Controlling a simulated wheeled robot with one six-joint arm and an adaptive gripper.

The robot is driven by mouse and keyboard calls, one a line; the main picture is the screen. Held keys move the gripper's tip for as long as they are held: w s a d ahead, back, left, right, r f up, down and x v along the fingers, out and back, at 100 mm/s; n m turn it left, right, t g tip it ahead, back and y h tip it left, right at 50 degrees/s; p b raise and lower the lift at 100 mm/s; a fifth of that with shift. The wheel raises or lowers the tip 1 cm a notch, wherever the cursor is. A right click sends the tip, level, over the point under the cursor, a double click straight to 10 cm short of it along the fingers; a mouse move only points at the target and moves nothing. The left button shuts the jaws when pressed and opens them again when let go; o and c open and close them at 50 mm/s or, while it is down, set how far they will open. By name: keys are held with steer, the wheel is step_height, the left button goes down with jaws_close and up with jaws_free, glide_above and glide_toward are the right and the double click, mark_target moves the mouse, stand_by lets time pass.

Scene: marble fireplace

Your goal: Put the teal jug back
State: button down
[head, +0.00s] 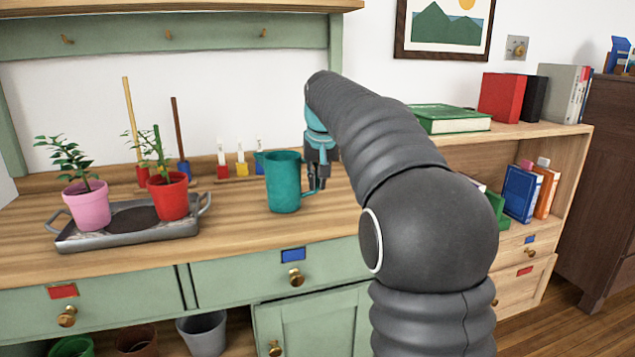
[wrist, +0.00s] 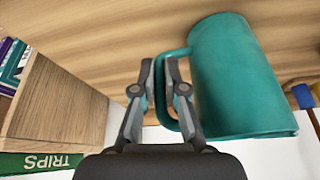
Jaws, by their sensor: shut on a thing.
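The teal jug (head: 283,183) is upright at the wooden counter (head: 235,240), right of the potted plants in the head view. I cannot tell whether its base touches the wood. My gripper (head: 316,185) is at the jug's right side, shut on its handle. In the wrist view the jug (wrist: 238,80) fills the right side, and my gripper (wrist: 167,75) has its two fingers around the handle. My arm hides part of the counter's right side in the head view.
A metal tray (head: 127,239) holds a pink pot (head: 88,206) and a red pot (head: 169,197). Small coloured tools or holders, including a yellow one (head: 241,169), stand along the back. A bookshelf (head: 545,143) stands right. Clear counter lies between tray and jug.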

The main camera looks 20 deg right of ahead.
steer(key=shift+f, duration=0.1)
steer(key=c, duration=1.2)
jaws_free()
steer(key=p+v, duration=0.2)
steer(key=v, duration=1)
